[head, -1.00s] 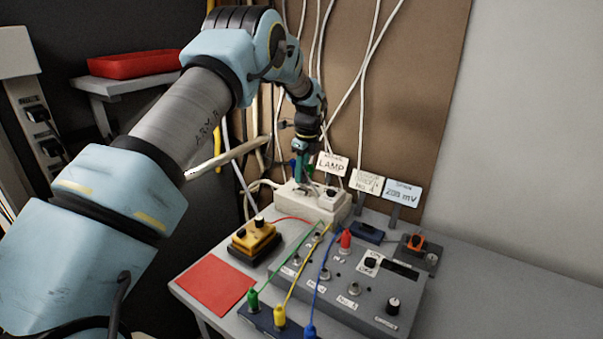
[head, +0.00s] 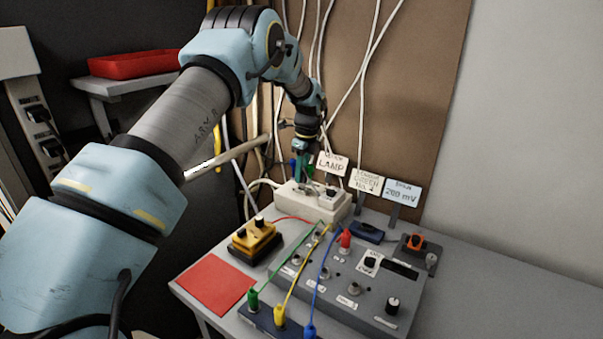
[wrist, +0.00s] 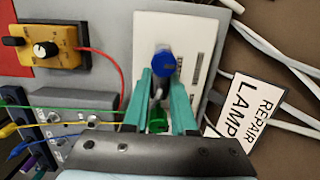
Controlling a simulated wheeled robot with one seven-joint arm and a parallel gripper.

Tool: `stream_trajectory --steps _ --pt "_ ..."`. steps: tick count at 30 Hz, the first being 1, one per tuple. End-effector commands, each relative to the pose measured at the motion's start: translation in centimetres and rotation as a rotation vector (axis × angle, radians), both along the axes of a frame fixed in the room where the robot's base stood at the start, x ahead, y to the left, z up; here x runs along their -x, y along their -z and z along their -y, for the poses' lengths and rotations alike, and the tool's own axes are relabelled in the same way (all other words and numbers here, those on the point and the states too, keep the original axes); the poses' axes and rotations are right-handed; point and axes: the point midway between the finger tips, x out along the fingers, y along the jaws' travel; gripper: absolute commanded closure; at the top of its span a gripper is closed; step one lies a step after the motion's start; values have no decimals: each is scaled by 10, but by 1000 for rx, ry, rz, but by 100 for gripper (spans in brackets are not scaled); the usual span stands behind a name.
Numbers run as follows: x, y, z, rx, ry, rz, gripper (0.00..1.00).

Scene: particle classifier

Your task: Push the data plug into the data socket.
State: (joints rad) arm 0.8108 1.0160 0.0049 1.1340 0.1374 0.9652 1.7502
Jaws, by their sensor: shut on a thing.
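My gripper (wrist: 162,80) points down over a white box (head: 325,209) at the back of the bench, and it also shows in the head view (head: 303,180). Its teal fingers are shut on a slim plug, mostly hidden between them. A green part (wrist: 157,121) shows between the fingers near the palm. A round blue top (wrist: 163,64) shows at the fingertips, above the white box (wrist: 149,25). I cannot tell which coloured part belongs to the data plug. The data socket is not clearly visible; the fingers cover that part of the box.
A LAMP sign (head: 332,164) stands close right of the gripper. A yellow box (head: 254,240) and a grey panel (head: 340,310) with green, yellow and blue leads lie in front. White cables hang behind. The red mat (head: 213,289) is clear.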

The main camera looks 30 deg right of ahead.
Motion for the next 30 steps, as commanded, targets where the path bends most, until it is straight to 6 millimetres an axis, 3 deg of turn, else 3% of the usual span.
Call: stream_trajectory --steps 30 --pt "0 14 0 0 0 -1 100"
